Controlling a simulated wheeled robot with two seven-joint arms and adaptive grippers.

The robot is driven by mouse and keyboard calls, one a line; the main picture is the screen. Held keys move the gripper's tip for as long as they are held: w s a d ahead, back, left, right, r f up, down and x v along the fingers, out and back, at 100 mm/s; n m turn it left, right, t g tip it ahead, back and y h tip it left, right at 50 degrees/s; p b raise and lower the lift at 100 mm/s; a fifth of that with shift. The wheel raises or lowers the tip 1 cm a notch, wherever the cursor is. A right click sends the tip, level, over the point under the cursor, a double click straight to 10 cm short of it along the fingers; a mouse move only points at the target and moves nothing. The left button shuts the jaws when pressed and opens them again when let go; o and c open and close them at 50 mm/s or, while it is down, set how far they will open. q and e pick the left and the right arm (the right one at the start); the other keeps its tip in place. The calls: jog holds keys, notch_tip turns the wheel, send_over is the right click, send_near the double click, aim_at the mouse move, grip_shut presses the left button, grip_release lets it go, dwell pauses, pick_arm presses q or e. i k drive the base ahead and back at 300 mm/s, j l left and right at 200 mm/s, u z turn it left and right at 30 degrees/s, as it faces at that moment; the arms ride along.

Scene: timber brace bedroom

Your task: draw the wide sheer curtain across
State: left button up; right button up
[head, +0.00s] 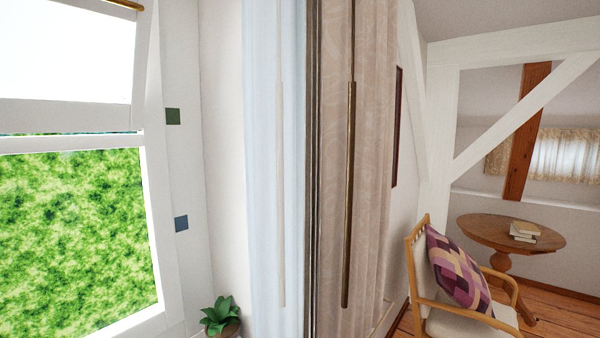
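A pale blue-white sheer curtain (262,150) hangs bunched in a narrow upright stack just right of the window recess. A thin pale wand (281,200) hangs down in front of it. The top and the bottom of the curtain are outside the picture. Neither of my grippers is in the head view.
A beige patterned curtain (375,150) with a brown wand (349,200) hangs right beside the sheer one. A potted plant (219,315) stands below, left of the sheer. A chair (455,290) and a round table (490,235) stand at the right.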

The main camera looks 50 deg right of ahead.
aim_at(288, 294)
jog(key=z, duration=1.55)
jog(key=k+l, duration=0.15)
jog(key=k+l+u, duration=0.15)
jog(key=l, duration=0.2)
